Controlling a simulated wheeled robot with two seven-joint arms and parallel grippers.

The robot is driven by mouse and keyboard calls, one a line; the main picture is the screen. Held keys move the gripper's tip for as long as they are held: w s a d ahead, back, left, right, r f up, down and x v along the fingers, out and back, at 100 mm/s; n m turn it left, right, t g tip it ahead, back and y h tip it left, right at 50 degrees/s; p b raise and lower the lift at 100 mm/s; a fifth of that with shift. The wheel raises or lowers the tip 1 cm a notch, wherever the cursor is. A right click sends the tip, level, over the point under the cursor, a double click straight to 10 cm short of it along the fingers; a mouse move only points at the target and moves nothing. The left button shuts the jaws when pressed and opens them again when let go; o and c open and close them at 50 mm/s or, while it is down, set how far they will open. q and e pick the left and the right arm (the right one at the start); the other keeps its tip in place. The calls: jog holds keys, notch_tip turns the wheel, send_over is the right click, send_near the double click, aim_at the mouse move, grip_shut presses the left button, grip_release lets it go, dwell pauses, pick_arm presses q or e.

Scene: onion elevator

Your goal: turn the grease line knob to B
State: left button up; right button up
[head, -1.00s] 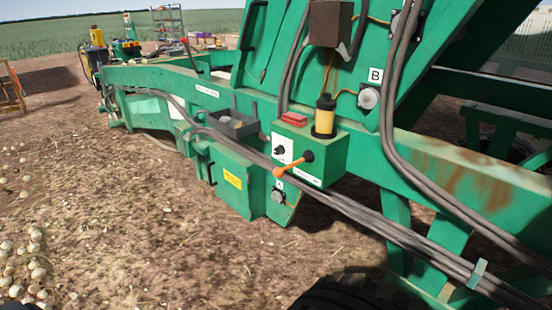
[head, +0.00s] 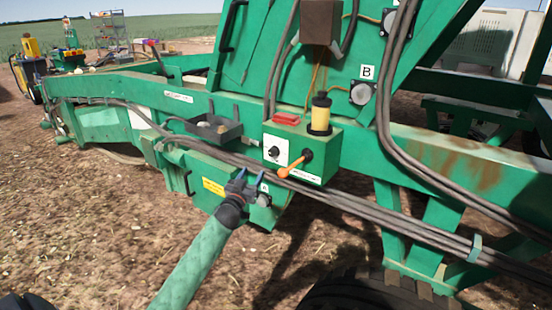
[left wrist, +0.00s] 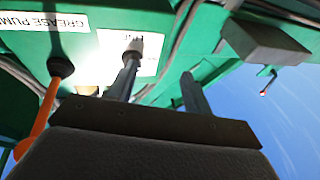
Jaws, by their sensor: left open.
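The grease line knob (head: 274,152) is a small dark knob on a white label at the left of the green pump box (head: 318,166). Its pointer setting is too small to read. An orange lever (head: 291,167) sits to its right. My left gripper (head: 251,181) is open and empty, below and left of the knob and apart from it in the head view. In the left wrist view the fingers (left wrist: 162,88) point up toward the white label (left wrist: 150,50). A grey knob-like shape at the left fingertip partly covers the label. My right gripper is not in view.
Cables (head: 345,202) run along the green beam below the box. A yellow grease cup (head: 320,114) and a red item (head: 286,118) are on top of the box. A grey tray (head: 214,128) is to its left. A large tyre (head: 375,287) is below.

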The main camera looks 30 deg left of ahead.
aim_at(271, 155)
pick_arm(q)
jog(key=w+d+r+h+p, duration=0.1)
jog(key=w, duration=0.1)
jog(key=w+d+r+n+t+h+p, duration=0.1)
jog(key=w+r, duration=0.1)
jog(key=w+d+r+n+p, duration=0.1)
jog(key=w+r, duration=0.1)
jog(key=shift+w+t+h, duration=0.1)
jog(key=shift+t+h, duration=0.2)
jog(key=shift+h, duration=0.1)
jog(key=shift+w+d+r, duration=0.1)
jog(key=shift+w, duration=0.4)
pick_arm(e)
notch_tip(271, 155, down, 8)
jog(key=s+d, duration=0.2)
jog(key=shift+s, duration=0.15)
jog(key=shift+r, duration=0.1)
pick_arm(q)
jog(key=c, duration=1)
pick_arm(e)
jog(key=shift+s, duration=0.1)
